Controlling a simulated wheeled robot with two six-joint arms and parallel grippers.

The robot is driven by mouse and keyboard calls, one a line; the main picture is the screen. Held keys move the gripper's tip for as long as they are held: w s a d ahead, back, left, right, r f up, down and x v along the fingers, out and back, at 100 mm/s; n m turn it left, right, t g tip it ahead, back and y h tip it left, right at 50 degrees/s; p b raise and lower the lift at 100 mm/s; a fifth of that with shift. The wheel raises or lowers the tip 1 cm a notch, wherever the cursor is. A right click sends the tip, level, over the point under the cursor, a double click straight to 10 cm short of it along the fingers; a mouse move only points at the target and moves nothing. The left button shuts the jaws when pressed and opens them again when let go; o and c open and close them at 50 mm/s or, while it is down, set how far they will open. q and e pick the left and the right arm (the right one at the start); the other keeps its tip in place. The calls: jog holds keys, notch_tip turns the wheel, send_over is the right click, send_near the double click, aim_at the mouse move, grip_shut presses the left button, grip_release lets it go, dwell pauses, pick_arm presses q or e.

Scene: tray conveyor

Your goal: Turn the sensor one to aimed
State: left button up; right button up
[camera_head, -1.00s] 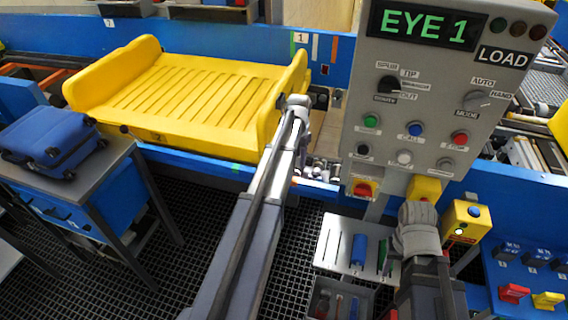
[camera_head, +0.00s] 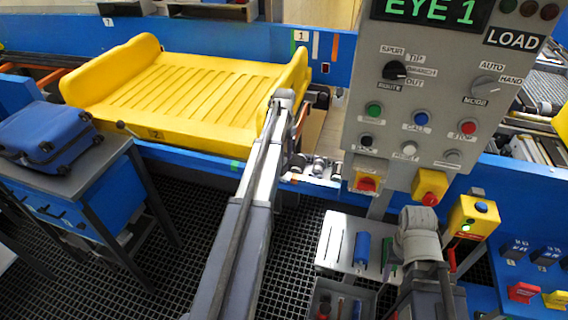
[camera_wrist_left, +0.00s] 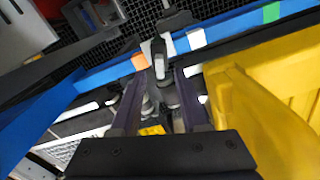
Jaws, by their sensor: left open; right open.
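My left arm reaches over the conveyor edge beside the yellow tray (camera_head: 200,88). Its gripper (camera_wrist_left: 160,78) is open in the left wrist view, with two dark fingers either side of a small grey upright fitting (camera_wrist_left: 158,58). That fitting may be sensor one; I cannot tell its aim or whether a finger touches it. In the head view the left fingertips are hidden behind the arm. The label 1 (camera_head: 300,36) is on the blue rail behind. The control panel display (camera_head: 432,10) reads EYE 1. My right gripper (camera_head: 418,240) is by the tool plate; its fingers are mostly hidden.
The grey control panel (camera_head: 440,110) stands right of my left arm, with knobs and buttons. Below it are a plate with a blue cylinder (camera_head: 362,248) and a yellow button box (camera_head: 472,218). A blue suitcase (camera_head: 45,138) lies on a stand at left.

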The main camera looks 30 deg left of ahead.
pick_arm(q)
notch_tip(320, 180, down, 3)
jog(key=shift+f+b, duration=0.2)
jog(key=shift+b, duration=1)
pick_arm(e)
notch_tip(320, 180, down, 4)
jog(key=shift+r, duration=0.25)
pick_arm(q)
grip_shut()
